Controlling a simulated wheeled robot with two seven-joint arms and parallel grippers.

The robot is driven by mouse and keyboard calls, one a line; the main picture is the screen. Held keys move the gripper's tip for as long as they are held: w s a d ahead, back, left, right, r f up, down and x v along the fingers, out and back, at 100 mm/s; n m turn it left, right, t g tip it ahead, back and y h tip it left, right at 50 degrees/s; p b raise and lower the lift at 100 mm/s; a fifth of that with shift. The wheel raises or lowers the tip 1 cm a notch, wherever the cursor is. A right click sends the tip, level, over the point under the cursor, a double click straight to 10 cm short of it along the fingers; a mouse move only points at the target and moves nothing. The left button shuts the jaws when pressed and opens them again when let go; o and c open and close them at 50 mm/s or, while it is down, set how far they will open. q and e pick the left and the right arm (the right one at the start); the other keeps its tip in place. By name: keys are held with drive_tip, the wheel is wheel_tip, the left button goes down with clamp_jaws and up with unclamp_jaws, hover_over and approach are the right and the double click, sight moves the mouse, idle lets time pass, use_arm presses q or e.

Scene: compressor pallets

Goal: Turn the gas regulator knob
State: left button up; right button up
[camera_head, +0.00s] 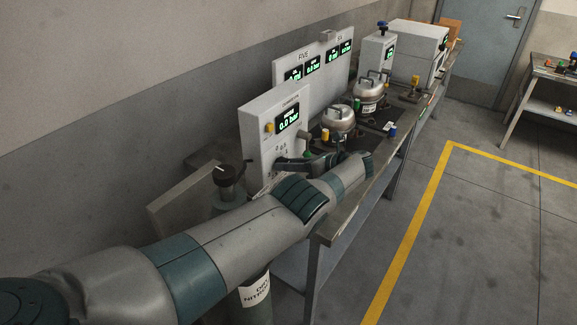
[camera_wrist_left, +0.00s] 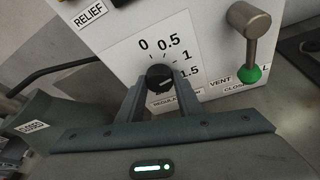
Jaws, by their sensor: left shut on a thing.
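The gas regulator knob (camera_wrist_left: 160,77) is a small black round knob on a white panel (camera_wrist_left: 125,50) in the left wrist view. A printed scale with 0, 0.5, 1 and 1.5 surrounds it. My left gripper (camera_wrist_left: 158,92) is shut on the knob, with one finger on each side. In the head view my left arm reaches from the lower left to the front of the grey box (camera_head: 262,128), whose display (camera_head: 288,119) reads 0.0 bar. My right gripper is not in view.
A vent lever (camera_wrist_left: 250,45) with a green end stands right of the knob. Two steel pots (camera_head: 338,118) sit on the bench (camera_head: 350,205) beyond the box. A gas cylinder (camera_head: 256,295) stands below my arm. The floor right of the bench is clear.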

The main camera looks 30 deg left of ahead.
use_arm(q)
drive_tip(key=o, duration=1)
drive_tip(key=shift+o, duration=0.2)
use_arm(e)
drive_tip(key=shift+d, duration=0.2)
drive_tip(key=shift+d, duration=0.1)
use_arm(q)
drive_tip(key=b+v, duration=0.6)
drive_tip(key=v, duration=1.1)
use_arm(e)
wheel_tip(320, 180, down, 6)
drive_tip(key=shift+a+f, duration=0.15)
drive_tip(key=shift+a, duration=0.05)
use_arm(q)
drive_tip(key=shift+d+r, duration=0.1)
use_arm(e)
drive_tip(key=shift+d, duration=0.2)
use_arm(q)
drive_tip(key=shift+d, duration=0.1)
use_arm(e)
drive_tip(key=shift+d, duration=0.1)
